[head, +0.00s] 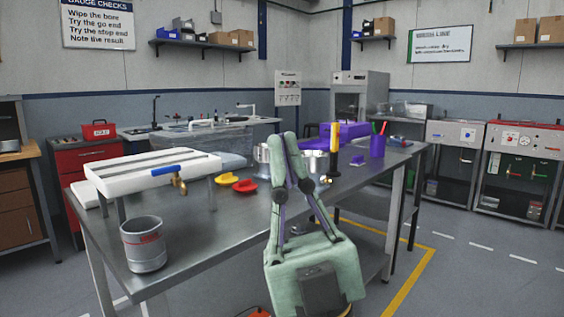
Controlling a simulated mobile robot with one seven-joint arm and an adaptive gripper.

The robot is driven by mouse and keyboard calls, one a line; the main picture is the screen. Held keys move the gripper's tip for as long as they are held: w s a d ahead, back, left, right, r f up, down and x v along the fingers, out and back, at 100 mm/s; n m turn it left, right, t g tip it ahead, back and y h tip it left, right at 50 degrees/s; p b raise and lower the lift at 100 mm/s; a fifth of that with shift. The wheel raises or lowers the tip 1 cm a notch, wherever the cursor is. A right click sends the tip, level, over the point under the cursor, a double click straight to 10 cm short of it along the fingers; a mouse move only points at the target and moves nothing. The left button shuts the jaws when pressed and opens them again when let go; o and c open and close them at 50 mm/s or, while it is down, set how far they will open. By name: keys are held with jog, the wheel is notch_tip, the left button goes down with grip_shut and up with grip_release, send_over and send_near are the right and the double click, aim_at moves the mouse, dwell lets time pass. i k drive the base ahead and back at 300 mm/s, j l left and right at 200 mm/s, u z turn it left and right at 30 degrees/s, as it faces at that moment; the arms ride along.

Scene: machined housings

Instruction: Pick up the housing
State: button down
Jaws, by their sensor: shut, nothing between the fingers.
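My gripper (290,138) is in the middle of the head view, in front of the steel table (235,210), with its fingers pointing up. The fingertips meet; the gripper is shut and holds nothing. Behind the fingers stand two shiny round metal parts that look like housings. The left one (261,157) shows just left of the fingers and is partly hidden by them. The right one (316,163) shows just right of the fingers, next to a yellow and black handle (334,143). I cannot tell which is the task's housing. Both look apart from my gripper.
A grey can with red marking (143,246) stands at the table's near left corner. A white slotted rack (145,172) with a blue-handled brass piece is behind it. Yellow (226,179) and red (245,186) pieces lie mid-table. The near middle tabletop is clear.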

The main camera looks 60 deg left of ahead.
aim_at(316, 162)
jog(key=k+j+u, duration=0.1)
jog(key=j, duration=0.25)
jog(key=k+j, duration=0.3)
jog(key=k+j+u, duration=0.15)
jog(key=j, duration=0.3)
jog(key=k+j, duration=0.25)
jog(key=j, duration=0.15)
jog(key=k+j+u, duration=0.15)
jog(key=j, duration=0.25)
jog(key=k+j, duration=0.2)
jog(key=j, duration=0.25)
jog(key=k+j+u, duration=0.15)
jog(key=j, duration=0.25)
jog(key=k+j, duration=0.15)
jog(key=j, duration=0.3)
jog(key=i+l+u, duration=0.1)
jog(key=l, duration=0.4)
jog(key=i+l, duration=0.2)
jog(key=l, duration=0.35)
jog(key=i+l+u, duration=0.15)
jog(key=l, duration=0.4)
jog(key=i+l, duration=0.1)
jog(key=l, duration=0.4)
jog(key=i+l+u, duration=0.15)
jog(key=l, duration=0.4)
